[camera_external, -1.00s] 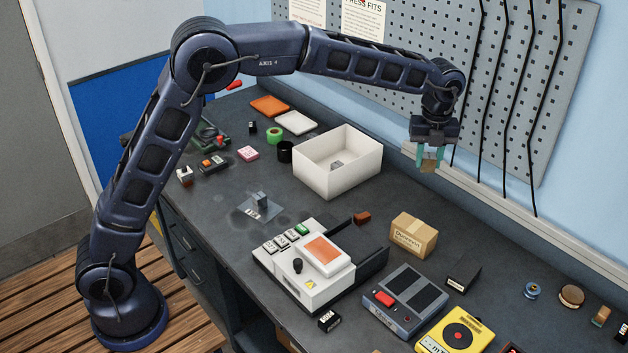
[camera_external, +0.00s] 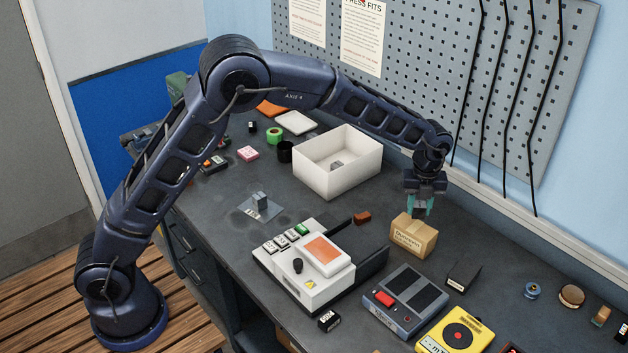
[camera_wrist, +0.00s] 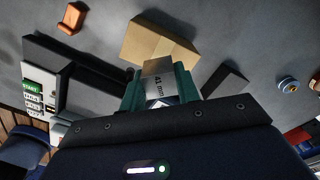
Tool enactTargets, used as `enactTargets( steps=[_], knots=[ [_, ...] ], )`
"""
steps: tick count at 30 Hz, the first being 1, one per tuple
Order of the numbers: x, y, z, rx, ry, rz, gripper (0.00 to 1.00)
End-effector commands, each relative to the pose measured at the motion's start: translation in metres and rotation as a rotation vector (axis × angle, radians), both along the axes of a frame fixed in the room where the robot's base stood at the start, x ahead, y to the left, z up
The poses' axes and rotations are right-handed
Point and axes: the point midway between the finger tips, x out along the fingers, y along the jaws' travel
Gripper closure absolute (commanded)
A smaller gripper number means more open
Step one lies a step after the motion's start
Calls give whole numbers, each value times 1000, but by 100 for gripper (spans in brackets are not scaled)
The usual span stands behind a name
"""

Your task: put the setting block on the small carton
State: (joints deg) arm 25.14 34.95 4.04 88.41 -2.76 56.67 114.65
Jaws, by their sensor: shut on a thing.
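My gripper (camera_external: 418,206) is above the small carton (camera_external: 413,238), a brown taped box on the bench. In the wrist view the teal fingers (camera_wrist: 160,84) are shut on the setting block (camera_wrist: 157,72), a grey block marked "41 mm". The small carton also shows in the wrist view (camera_wrist: 160,42), just beyond the block. In the external view the block is mostly hidden between the fingers. I cannot tell whether its underside touches the carton's top.
A white bin (camera_external: 355,170) stands behind left of the carton. A white device (camera_external: 305,283) with an orange screen is to the left. A grey unit with a red button (camera_external: 405,300) and a black wedge (camera_external: 463,278) lie in front.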

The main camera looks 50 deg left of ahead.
Motion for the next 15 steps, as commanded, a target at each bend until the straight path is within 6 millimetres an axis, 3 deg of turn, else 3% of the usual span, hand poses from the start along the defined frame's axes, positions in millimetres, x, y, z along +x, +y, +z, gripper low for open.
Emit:
enactTargets(
  steps=[7,15],
  knots=[
    [0,0,-33,1,2,0,100],
    [0,0,-37,0,0,0,100]
  ],
)
